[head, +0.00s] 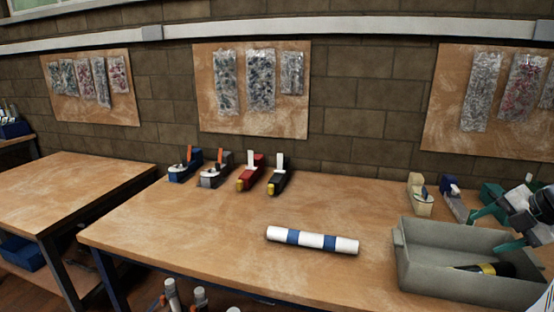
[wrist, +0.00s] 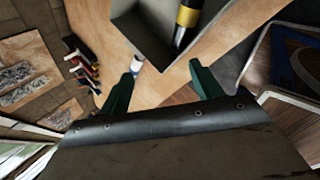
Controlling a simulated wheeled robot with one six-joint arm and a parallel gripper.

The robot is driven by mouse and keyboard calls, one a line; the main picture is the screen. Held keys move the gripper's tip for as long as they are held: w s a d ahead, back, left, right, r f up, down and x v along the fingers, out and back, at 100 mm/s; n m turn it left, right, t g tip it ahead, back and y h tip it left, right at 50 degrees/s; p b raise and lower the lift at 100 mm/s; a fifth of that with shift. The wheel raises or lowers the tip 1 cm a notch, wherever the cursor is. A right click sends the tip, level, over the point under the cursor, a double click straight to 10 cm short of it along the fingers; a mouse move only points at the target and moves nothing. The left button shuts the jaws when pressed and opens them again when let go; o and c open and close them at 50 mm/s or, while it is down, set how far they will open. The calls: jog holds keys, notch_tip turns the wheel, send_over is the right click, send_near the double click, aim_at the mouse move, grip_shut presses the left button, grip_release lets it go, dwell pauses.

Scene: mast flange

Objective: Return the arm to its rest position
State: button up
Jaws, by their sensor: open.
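My gripper (head: 492,230) is above the grey bin at the right of the head view, its two green fingers apart and nothing between them. In the wrist view my gripper (wrist: 164,66) also shows spread and empty. A black cylinder with a yellow band (head: 488,268) lies in the grey bin (head: 452,288). The black cylinder (wrist: 187,18) and the bin (wrist: 150,48) are ahead of the fingers in the wrist view. A white tube with blue bands (head: 312,240) lies on the workbench, left of the bin; its end (wrist: 137,64) shows beside the left finger.
The wooden workbench (head: 200,235) has free room around the tube. Several tape dispensers (head: 232,174) stand along its back, with more (head: 420,198) behind the bin. Boards with bagged parts (head: 252,122) hang on the brick wall. Another bench (head: 65,188) is at left.

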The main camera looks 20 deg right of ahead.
jog(key=s+a+r+m+g, duration=0.1)
jog(key=s+a+m+g, duration=0.1)
jog(key=a+m, duration=0.5)
jog(key=s+a+r+m+g+h, duration=0.1)
jog(key=a+m, duration=0.6)
jog(key=a, duration=0.8)
jog(key=s+a+r+m+g, duration=0.2)
jog(key=s+a+m, duration=0.2)
jog(key=a, duration=0.7)
jog(key=m, duration=0.2)
jog(key=shift+s+a+r+m+g, duration=0.15)
jog(key=shift+s+r+m+g, duration=0.05)
jog(key=shift+r+m+g, duration=0.2)
